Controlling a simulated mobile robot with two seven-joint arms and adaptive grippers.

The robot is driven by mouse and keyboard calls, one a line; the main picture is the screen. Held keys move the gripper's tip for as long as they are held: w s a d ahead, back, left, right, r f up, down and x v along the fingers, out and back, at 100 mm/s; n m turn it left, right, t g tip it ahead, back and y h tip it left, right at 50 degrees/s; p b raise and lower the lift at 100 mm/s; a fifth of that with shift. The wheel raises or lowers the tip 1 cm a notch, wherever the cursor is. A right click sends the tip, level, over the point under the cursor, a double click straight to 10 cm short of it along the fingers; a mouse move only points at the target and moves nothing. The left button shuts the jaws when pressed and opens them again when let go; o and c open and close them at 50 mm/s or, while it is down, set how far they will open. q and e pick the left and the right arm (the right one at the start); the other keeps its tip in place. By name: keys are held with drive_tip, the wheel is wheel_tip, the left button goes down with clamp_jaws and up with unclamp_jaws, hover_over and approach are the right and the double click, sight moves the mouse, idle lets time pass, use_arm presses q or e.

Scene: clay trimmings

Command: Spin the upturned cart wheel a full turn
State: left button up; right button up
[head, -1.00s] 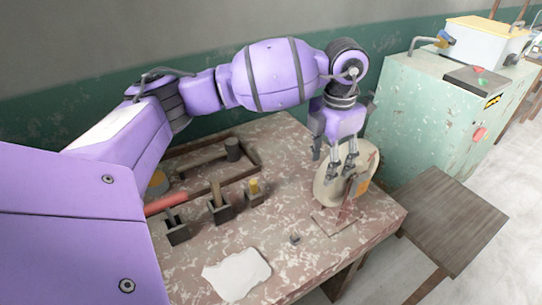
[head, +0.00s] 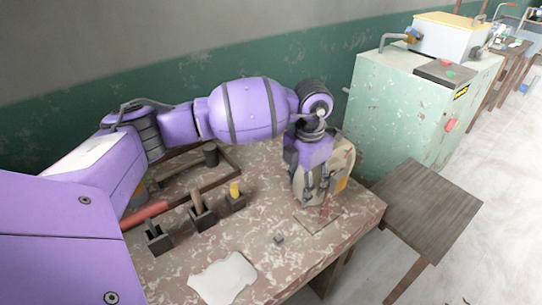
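The wheel is a pale cream disc with brownish patches (head: 342,162), standing on edge on a small reddish base plate (head: 318,219) at the right end of the worn workbench (head: 285,262). An orange patch or block (head: 342,184) shows at its right side. My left gripper (head: 316,196) points down in front of the wheel's near face, with its two fingers apart. It hides much of the disc. I cannot tell whether a finger touches the wheel. My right gripper is out of view.
Dark blocks with handled tools (head: 202,218) and a wooden tray (head: 235,165) lie left on the bench. A white sheet (head: 222,278) and a small dark piece (head: 279,239) lie in front. A stool (head: 420,205) and green cabinet (head: 405,125) stand right.

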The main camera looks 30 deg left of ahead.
use_arm(q)
drive_tip(key=shift+w+r, duration=0.1)
clamp_jaws()
drive_tip(key=shift+w+d+r+g+p, duration=0.15)
drive_tip(key=shift+r+g+p, duration=0.15)
drive_tip(key=shift+r+g, duration=0.35)
drive_tip(key=shift+w+d+r+g+y, duration=0.1)
drive_tip(key=shift+w+r+g+y, duration=0.15)
drive_tip(key=shift+r+g+y, duration=0.55)
drive_tip(key=shift+w+d+r+g+y, duration=0.1)
drive_tip(key=shift+w+r+g+y, duration=0.25)
drive_tip(key=shift+g, duration=0.8)
drive_tip(key=shift+s+a+r, duration=0.1)
drive_tip(key=shift+s, duration=0.05)
drive_tip(key=shift+o, duration=0.6)
unclamp_jaws()
